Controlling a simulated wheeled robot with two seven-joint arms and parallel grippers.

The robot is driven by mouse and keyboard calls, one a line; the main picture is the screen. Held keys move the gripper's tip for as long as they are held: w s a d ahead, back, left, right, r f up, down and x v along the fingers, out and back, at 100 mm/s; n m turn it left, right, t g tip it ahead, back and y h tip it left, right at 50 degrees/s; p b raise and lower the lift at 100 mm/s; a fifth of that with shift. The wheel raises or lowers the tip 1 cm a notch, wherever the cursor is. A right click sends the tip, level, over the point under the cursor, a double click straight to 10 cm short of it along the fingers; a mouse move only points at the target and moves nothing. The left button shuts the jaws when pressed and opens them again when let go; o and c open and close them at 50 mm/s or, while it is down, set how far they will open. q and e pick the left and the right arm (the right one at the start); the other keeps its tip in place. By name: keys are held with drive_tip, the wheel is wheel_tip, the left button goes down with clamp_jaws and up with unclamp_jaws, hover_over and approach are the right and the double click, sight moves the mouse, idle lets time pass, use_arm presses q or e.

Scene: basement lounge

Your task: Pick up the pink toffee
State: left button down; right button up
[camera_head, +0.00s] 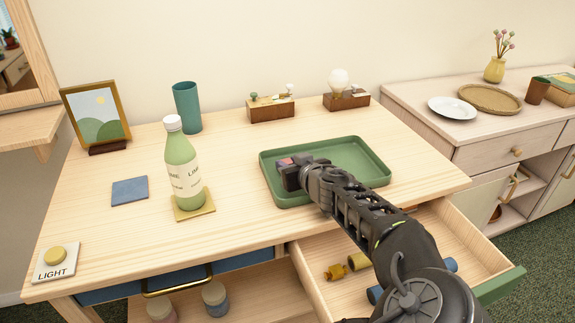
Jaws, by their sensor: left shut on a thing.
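The pink toffee (285,161) shows as a small pink patch at the left side of the green tray (352,141). My left gripper (291,170) is over the left part of the tray and is shut on the toffee. The dark fingers hide most of the toffee. I cannot tell whether it touches the tray floor. My right gripper is not in view.
A green-white bottle (183,168) stands on a yellow coaster (206,206) left of the tray. A teal cup (187,107), picture frame (97,117) and two wooden blocks stand behind. An open drawer (445,225) with small items juts out below my arm.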

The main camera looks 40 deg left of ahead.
use_arm(q)
wheel_tip(320, 180, up, 10)
drive_tip(key=p, duration=0.1)
drive_tip(key=shift+p, duration=0.4)
